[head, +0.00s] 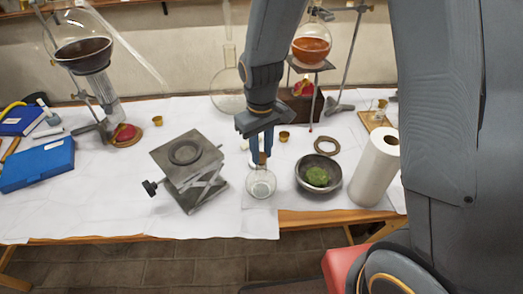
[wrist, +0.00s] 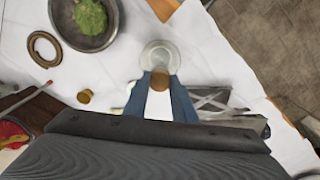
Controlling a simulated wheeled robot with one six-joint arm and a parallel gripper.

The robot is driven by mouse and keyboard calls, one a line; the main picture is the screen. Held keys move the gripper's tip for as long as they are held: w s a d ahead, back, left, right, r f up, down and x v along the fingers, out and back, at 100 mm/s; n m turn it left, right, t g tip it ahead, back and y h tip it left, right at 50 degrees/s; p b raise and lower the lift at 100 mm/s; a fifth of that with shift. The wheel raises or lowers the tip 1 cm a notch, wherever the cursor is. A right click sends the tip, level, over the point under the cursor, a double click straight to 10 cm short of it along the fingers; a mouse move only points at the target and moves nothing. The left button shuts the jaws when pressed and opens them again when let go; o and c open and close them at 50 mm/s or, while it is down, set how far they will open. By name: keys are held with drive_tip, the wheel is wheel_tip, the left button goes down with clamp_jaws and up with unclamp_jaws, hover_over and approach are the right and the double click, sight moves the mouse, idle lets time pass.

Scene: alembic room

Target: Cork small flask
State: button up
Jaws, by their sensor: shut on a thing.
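The small flask (head: 261,184) is clear glass and stands upright near the front edge of the white-covered table. It also shows in the wrist view (wrist: 159,53), just beyond my fingertips. My gripper (head: 262,155) points down above the flask. Its blue fingers (wrist: 160,78) are shut on a brown cork (wrist: 160,81). The cork (head: 262,159) is at or just above the flask's mouth. I cannot tell whether the cork touches the neck, as the fingers partly hide it.
A metal lab jack (head: 190,170) stands close left of the flask. A grey bowl with green stuff (head: 306,182) and a white paper roll (head: 375,168) are to the right. A ring (head: 326,145) and small brass cups (head: 284,136) lie behind. Glassware on stands fills the back.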

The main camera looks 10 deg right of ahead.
sight(262, 156)
drive_tip(key=shift+f, duration=0.1)
idle(0.8)
drive_tip(key=o, duration=1.4)
drive_tip(key=shift+r+p, duration=2.9)
drive_tip(key=shift+r, duration=0.65)
drive_tip(key=shift+d+f, duration=0.1)
drive_tip(key=s+d+f+m+b, duration=0.1)
drive_tip(key=s+d+m+b, duration=0.1)
drive_tip(key=d+b, duration=0.3)
drive_tip(key=s+d+f+m+t+b, duration=0.1)
drive_tip(key=s+d+f+m+b, duration=0.1)
drive_tip(key=s+d+b, duration=0.3)
drive_tip(key=shift+s+d+m+b, duration=0.2)
drive_tip(key=shift+d+m+b, duration=0.25)
drive_tip(key=shift+d+m, duration=0.55)
